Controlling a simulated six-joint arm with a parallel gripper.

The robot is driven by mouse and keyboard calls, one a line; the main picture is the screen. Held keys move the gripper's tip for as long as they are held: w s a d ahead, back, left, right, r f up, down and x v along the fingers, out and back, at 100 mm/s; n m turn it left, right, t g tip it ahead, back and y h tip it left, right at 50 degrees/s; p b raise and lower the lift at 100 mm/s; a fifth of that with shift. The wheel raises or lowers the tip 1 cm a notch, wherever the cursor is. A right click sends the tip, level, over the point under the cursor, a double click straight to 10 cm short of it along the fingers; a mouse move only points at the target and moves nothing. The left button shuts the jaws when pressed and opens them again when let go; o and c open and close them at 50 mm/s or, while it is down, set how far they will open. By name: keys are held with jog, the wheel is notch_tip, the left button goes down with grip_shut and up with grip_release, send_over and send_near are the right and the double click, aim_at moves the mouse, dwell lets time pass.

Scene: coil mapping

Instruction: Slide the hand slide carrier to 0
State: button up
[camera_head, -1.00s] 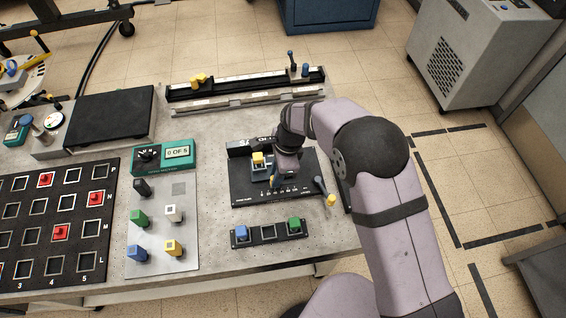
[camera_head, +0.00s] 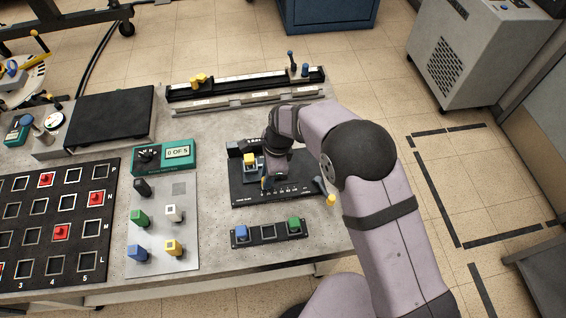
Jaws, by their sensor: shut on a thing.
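The hand slide is a black plate (camera_head: 240,199) with a row of small white scale marks along its front part. My gripper (camera_head: 267,183) points down at the carrier's right side and is shut on the carrier. The fingertips and the gripped part are mostly hidden by the gripper body. The scale numbers are too small to read.
A yellow-tipped lever (camera_head: 329,198) stands at the plate's right edge. A dark tray with blue and green blocks (camera_head: 268,234) lies in front. A long black rail (camera_head: 245,84) lies behind. A panel with coloured knobs (camera_head: 163,225) and a green meter (camera_head: 165,155) stand left.

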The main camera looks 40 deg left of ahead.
jog(key=shift+s+a, duration=0.1)
jog(key=shift+a, duration=0.1)
jog(key=shift+s+a, duration=0.4)
jog(key=shift+s, duration=0.05)
dwell(0.8)
jog(key=o, duration=0.8)
jog(key=shift+r, duration=0.1)
jog(key=shift+r+p, duration=2.85)
jog(key=shift+r, duration=0.55)
